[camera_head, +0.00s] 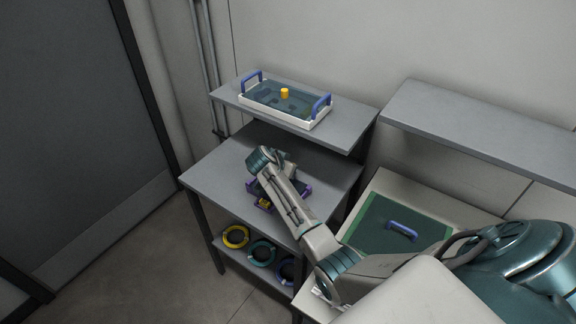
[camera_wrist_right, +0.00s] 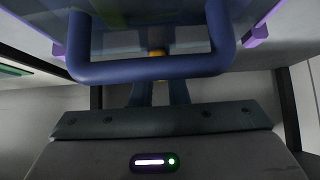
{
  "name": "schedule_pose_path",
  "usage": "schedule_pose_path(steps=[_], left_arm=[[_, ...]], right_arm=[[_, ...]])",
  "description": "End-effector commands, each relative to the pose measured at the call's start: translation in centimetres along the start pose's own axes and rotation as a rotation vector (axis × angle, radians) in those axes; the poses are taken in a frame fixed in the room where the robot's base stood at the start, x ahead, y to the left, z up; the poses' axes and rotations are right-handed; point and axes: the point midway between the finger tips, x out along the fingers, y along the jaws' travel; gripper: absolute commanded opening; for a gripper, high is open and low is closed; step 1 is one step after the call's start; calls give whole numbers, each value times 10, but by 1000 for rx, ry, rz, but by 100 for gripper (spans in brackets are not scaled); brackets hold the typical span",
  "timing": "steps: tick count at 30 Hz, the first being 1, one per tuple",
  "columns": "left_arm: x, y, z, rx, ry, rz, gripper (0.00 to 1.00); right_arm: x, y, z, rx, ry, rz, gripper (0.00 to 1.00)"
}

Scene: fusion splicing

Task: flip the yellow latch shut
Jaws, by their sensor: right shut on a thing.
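The splicing device (camera_head: 306,189), with purple side parts, sits on the grey table. Its yellow latch (camera_head: 263,204) shows low at its front edge, partly covered by my arm. My right arm reaches across from the lower right, its wrist over the device, and the fingertips are hidden in the head view. In the right wrist view a blue handle (camera_wrist_right: 155,68) crosses in front of the fingers. My left gripper is not in view.
A white tray (camera_head: 320,122) with blue handles and a yellow knob stands on the shelf above the device. Yellow, teal and blue rings (camera_head: 235,237) lie on the lower shelf. A green-bordered panel (camera_head: 372,232) with a blue handle lies at right. The table's left part is clear.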

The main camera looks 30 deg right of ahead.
Motion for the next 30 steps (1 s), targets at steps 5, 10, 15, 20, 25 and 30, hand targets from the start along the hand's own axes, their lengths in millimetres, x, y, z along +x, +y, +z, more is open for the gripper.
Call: schedule_pose_path(steps=[5, 10, 15, 20, 25, 30], left_arm=[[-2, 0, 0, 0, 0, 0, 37], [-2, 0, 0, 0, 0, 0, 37], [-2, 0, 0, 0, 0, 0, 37], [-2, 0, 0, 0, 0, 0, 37], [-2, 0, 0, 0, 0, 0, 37], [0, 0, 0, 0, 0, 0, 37]], right_arm=[[0, 0, -1, -15, 0, -18, 0], [0, 0, -1, -17, 0, -20, 0], [0, 0, 0, -16, 0, -19, 0], [0, 0, 0, -16, 0, -19, 36], [0, 0, 0, -16, 0, -18, 36], [-4, -1, 1, -16, 0, -20, 36]])
